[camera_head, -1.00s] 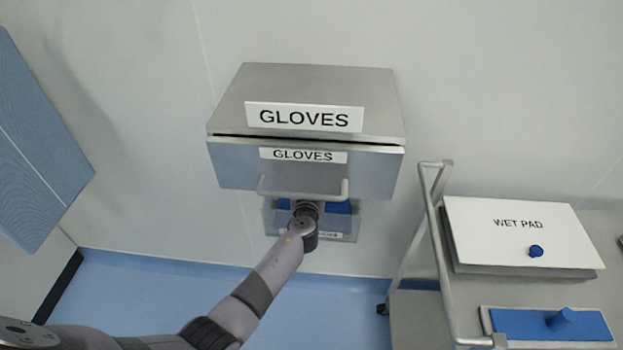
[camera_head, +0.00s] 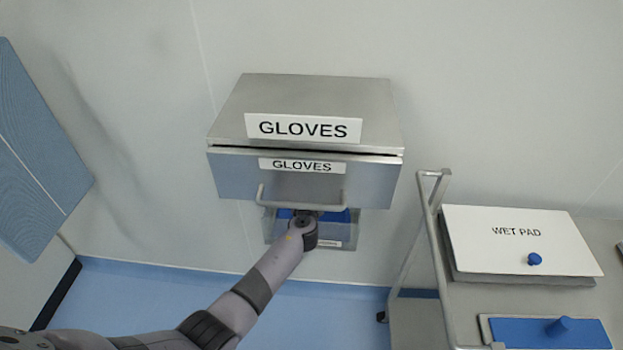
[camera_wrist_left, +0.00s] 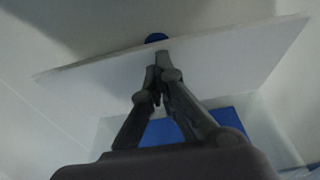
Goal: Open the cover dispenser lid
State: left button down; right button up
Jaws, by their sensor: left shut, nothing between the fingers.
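The cover dispenser (camera_head: 345,236) is a clear box with blue contents, on the wall below the steel gloves dispenser in the head view. The gloves dispenser and my left arm partly hide it. In the left wrist view, its pale lid (camera_wrist_left: 225,65) with a blue knob (camera_wrist_left: 156,38) appears raised and tilted above blue contents (camera_wrist_left: 160,132). My left gripper (camera_wrist_left: 162,68) is shut and empty, its fingertips at the lid's near side below the knob. I cannot tell whether they touch it. My right gripper is not in view.
The gloves dispenser (camera_head: 230,175), with a bar handle (camera_head: 300,203), juts out over the cover box and my left wrist. A cart (camera_head: 465,315) with a wet pad box (camera_head: 515,240) stands at the right. Blue floor lies open below.

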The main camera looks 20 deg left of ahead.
pick_arm(q)
jog(key=v, duration=0.7)
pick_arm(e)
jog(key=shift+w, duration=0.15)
pick_arm(q)
jog(key=s+a+f+n+g+h+b, duration=0.15)
jog(key=s+f+n, duration=0.25)
jog(key=s+f, duration=0.5)
jog(key=s+f+n+g+b, duration=0.1)
jog(key=s+f+n+g, duration=0.25)
jog(key=f, duration=0.95)
jog(key=s+f+n+g+h+b, duration=0.1)
jog(key=s+f+n+g, duration=0.1)
jog(key=s+f+n, duration=0.65)
jog(key=s+a+f+n+g, duration=0.1)
jog(key=s+f+n, duration=0.4)
jog(key=s, duration=0.7)
jog(key=s+a+f+n+g, duration=0.1)
jog(key=s+f+n+g, duration=0.3)
jog(key=s+f, duration=0.3)
jog(key=s+a+f+n+g, duration=0.1)
jog(key=s+f+n, duration=0.5)
jog(key=s, duration=1.1)
jog(key=shift+a+f+g+h, duration=0.3)
jog(key=shift+g+h, duration=0.15)
jog(key=shift+g, duration=0.45)
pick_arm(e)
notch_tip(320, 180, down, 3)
pick_arm(q)
jog(key=shift+w, duration=0.1)
